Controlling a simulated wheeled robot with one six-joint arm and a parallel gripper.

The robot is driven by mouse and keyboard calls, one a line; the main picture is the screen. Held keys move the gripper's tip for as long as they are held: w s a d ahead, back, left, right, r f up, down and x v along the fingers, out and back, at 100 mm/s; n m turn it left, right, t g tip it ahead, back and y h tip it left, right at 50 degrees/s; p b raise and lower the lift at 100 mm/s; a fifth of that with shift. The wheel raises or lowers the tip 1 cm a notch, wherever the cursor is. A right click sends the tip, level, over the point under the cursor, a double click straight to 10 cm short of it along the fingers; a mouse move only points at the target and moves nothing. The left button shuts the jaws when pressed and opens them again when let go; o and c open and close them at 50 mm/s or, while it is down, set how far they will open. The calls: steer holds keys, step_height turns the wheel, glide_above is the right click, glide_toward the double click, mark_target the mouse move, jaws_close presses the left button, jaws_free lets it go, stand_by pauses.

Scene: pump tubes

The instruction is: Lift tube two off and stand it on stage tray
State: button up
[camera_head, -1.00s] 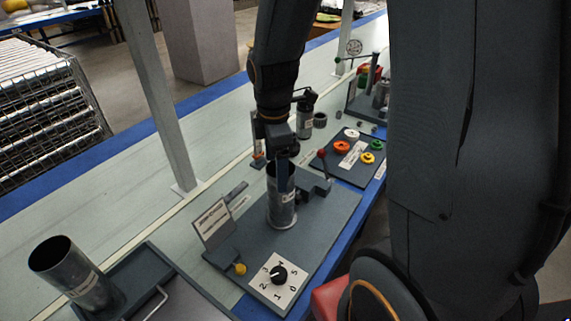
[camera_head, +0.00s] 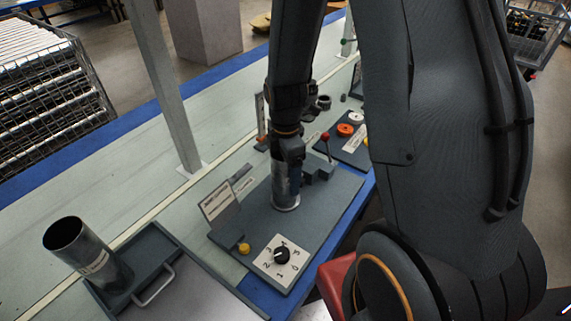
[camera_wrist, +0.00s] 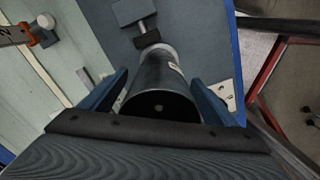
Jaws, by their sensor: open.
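A grey metal tube (camera_head: 287,196) stands upright on the dark pump plate (camera_head: 316,206); I cannot read which number its label bears. My gripper (camera_head: 287,172) is right over it, pointing down, and hides its top. In the wrist view the open blue fingers (camera_wrist: 158,98) lie on either side of the tube (camera_wrist: 160,75), with its dark open mouth close to the palm. A second metal tube (camera_head: 90,255) stands, looking slightly tilted, in a dark tray with a handle (camera_head: 156,244) at the lower left. I cannot tell whether this is the stage tray.
The plate carries a numbered dial (camera_head: 281,256), a yellow knob (camera_head: 244,248), a label stand (camera_head: 218,204) and a red-knobbed lever (camera_head: 325,137). A white post (camera_head: 170,95) rises behind. Another board with coloured knobs (camera_head: 346,130) is farther right.

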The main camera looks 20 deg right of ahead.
steer(key=shift+f, duration=0.15)
steer(key=c, duration=1.4)
steer(key=shift+r+p, duration=0.7)
steer(key=shift+r+p, duration=7.85)
steer(key=shift+r, duration=1.7)
